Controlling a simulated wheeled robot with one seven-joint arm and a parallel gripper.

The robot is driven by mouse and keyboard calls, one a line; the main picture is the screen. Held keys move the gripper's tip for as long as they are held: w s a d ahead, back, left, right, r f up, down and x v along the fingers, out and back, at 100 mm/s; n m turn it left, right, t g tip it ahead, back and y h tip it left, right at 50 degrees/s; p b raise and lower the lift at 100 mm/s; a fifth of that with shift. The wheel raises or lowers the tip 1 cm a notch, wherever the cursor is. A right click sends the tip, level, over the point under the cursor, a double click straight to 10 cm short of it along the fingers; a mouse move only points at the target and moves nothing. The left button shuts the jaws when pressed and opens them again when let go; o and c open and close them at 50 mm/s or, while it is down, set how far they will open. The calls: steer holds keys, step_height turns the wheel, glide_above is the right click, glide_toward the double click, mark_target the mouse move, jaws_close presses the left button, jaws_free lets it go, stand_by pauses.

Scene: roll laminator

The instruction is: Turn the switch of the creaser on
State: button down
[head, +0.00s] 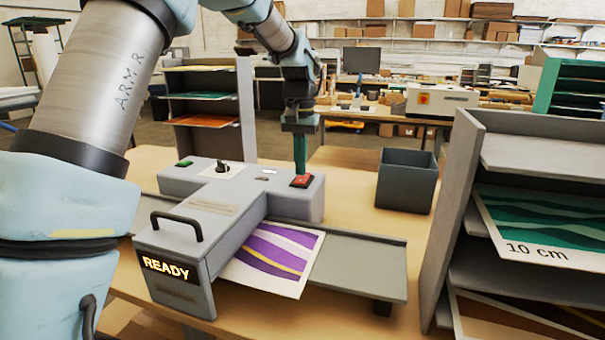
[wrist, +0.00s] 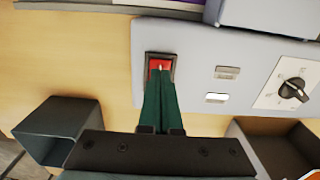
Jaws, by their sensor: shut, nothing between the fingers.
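The creaser (head: 205,222) is a grey machine on the wooden table, with a lit READY display (head: 166,268) on its front end. Its red rocker switch (head: 302,182) sits in a dark frame at the right of its top; it also shows in the wrist view (wrist: 158,62). My gripper (head: 300,172) points down at the switch with its green fingers shut and empty. In the wrist view the fingertips (wrist: 161,72) overlap the red switch and hide its near part. Whether they touch it I cannot tell.
The creaser also has a black knob (head: 222,168), a green button (head: 184,163) and a lit white indicator (wrist: 216,98). A purple-striped sheet (head: 275,258) lies beside its front arm.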

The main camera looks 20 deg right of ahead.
mark_target(300, 180)
step_height(300, 180, up, 6)
steer(key=p, duration=0.4)
steer(key=shift+f, duration=0.15)
stand_by(0.4)
